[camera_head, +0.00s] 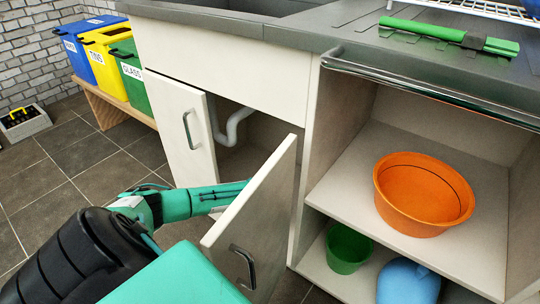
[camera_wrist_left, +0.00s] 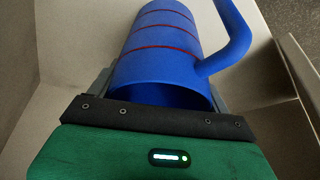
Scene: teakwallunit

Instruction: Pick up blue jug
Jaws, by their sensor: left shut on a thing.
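The blue jug (camera_wrist_left: 160,50) shows in the left wrist view, with dark red bands around its body and a curved blue handle (camera_wrist_left: 233,40) on the right. My left gripper (camera_wrist_left: 160,88) is shut on the jug's body, with one grey finger on either side. The jug looks tilted in the picture; I cannot tell what its far end touches. In the head view my left arm reaches behind the open cabinet door (camera_head: 258,210). The door hides the left gripper and the jug there. My right gripper is not in view.
Another door (camera_head: 180,125) stands left of the sink cabinet opening, where a white drain pipe (camera_head: 232,125) shows. An orange tub (camera_head: 423,222) sits on the right shelf. A green bucket (camera_head: 347,250) and a light blue object (camera_head: 405,283) are below. Recycling bins (camera_head: 100,50) stand back left.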

